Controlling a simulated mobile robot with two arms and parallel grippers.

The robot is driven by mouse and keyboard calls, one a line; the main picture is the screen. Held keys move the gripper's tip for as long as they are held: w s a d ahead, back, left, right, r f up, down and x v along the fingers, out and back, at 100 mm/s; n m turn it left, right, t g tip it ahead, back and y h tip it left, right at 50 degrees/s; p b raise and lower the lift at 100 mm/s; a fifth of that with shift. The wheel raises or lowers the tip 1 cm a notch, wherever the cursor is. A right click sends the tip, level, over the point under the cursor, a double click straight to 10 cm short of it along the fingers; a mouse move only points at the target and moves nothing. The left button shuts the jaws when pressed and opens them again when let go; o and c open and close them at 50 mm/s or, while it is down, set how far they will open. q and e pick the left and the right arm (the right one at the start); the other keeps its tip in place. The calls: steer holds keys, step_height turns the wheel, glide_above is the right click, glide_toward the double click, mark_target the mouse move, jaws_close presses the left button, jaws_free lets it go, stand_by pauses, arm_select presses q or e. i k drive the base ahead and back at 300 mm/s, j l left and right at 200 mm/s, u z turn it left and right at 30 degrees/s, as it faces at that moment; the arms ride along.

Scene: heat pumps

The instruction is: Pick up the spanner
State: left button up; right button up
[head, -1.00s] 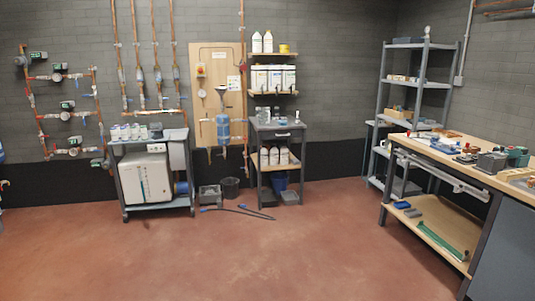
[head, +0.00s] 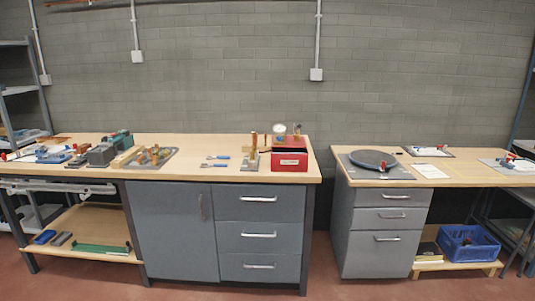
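Two small tools with blue handles and grey metal ends lie flat on the long wooden workbench (head: 232,174) in the head view. One tool (head: 218,157) lies just behind the other tool (head: 213,165). They look like spanners, but they are too small for me to tell for sure. They lie left of a red box (head: 289,160) and right of a grey tray (head: 152,157) holding copper-coloured parts. Neither of my grippers is in view.
Grey drawers (head: 259,236) and a cabinet door (head: 174,232) fill the bench front. A second bench (head: 455,178) stands right, across a gap, with a round dark disc (head: 374,159) on top. A blue crate (head: 468,244) sits low beneath it. Red floor lies in front.

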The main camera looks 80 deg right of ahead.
mark_target(214, 165)
steer(key=i+l+z, duration=0.2)
steer(key=l+z, duration=0.25)
steer(key=l, duration=0.25)
steer(key=i+l+z, duration=0.3)
steer(key=l+z, duration=0.2)
steer(key=l, duration=0.2)
steer(key=i+l+z, duration=0.95)
steer(key=i+l, duration=0.25)
steer(key=i, duration=0.15)
steer(key=i+l, duration=0.2)
steer(key=i, duration=0.15)
steer(key=i+l, duration=0.25)
steer(key=i, duration=0.15)
